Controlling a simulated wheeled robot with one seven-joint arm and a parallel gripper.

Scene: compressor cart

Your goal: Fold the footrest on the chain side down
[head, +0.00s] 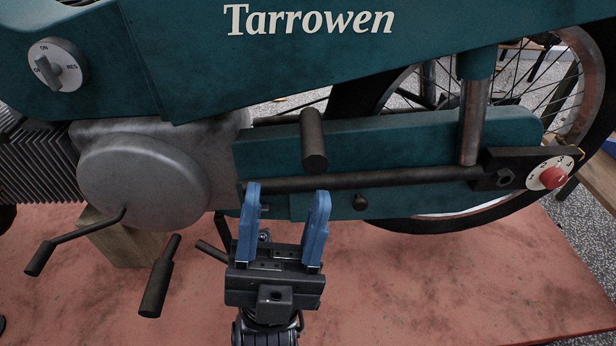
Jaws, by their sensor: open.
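A dark motorcycle-like machine with teal panels stands side-on. A thick black peg (314,140) sticks out from its side, just above a long dark bar and in front of the teal chain cover (410,145). A second black peg (160,277) sticks out lower left, below the round grey engine cover (143,183). I cannot tell for sure which peg is the folding footrest. My gripper (287,192) is open and empty, with blue fingers pointing up. Its fingertips appear below the upper peg, near the bar, apart from the peg. The gripper hides part of the underside.
A thin lever with a black tip (40,258) juts out at far left. A wooden block (126,245) stands under the engine. A red knob (553,177) sits near the rear wheel (500,212). The reddish platform (430,290) is open at lower right.

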